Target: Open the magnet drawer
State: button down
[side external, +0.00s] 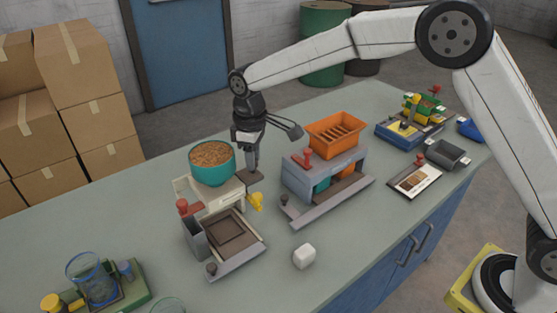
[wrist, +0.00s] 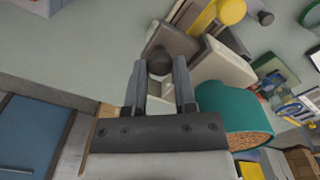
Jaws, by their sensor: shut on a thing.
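The sack filler (side external: 228,190) is a beige machine with a teal bowl (side external: 213,170) of grain on top; the bowl also shows in the wrist view (wrist: 225,105). A brown-grey block (wrist: 172,40), which looks like the magnet drawer, juts from its side next to the bowl. A dark round knob (wrist: 160,66) sits at the block's near end. My gripper (wrist: 163,68) is shut on this knob, one finger on each side.
A yellow handle (side external: 256,200) and a red-topped lever (side external: 184,207) are on the sack filler. A grey machine with an orange hopper (side external: 335,133) stands close to the right of my gripper. The table's back left is clear.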

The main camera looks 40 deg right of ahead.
jog(key=shift+r, duration=0.1)
dwell(0.3)
jog(key=d, duration=0.9)
jog(key=shift+d, duration=0.15)
jog(key=shift+w, duration=0.1)
jog(key=shift+c, duration=2)
grip_release()
jog(key=shift+r, duration=0.1)
notch_tip(320, 180, up, 8)
jog(key=shift+f, duration=0.25)
